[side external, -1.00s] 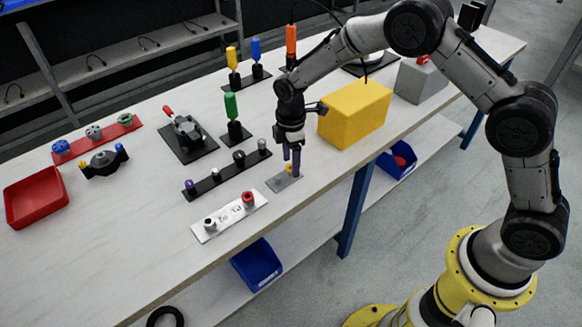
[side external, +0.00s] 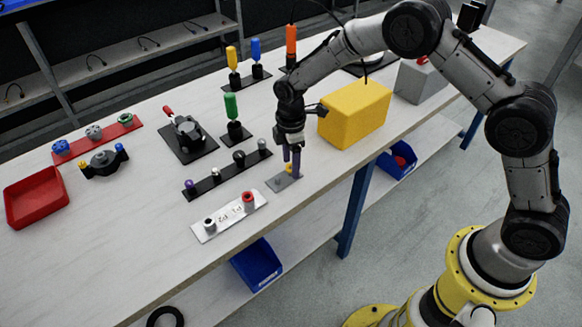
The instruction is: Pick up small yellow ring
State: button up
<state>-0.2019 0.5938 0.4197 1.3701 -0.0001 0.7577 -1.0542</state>
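The small yellow ring (side external: 289,169) shows as a small yellow patch at my gripper's fingertips, partly hidden by the fingers. It is at the small grey plate (side external: 284,184), near the table's front edge. My gripper (side external: 292,168) points straight down, with its dark bluish fingers at the ring. The view is too small to tell whether the fingers are closed on the ring or whether the ring is clear of the plate. A small dark spot shows on the plate, left of the fingers.
A large yellow block (side external: 355,114) stands close to the right of my gripper. A black strip with several knobs (side external: 228,174) lies to the left. A white plate with a red ring part (side external: 230,216) lies front left. A green-handled tool (side external: 231,108) stands behind.

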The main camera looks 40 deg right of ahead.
grip_shut()
jog(key=shift+r, duration=0.15)
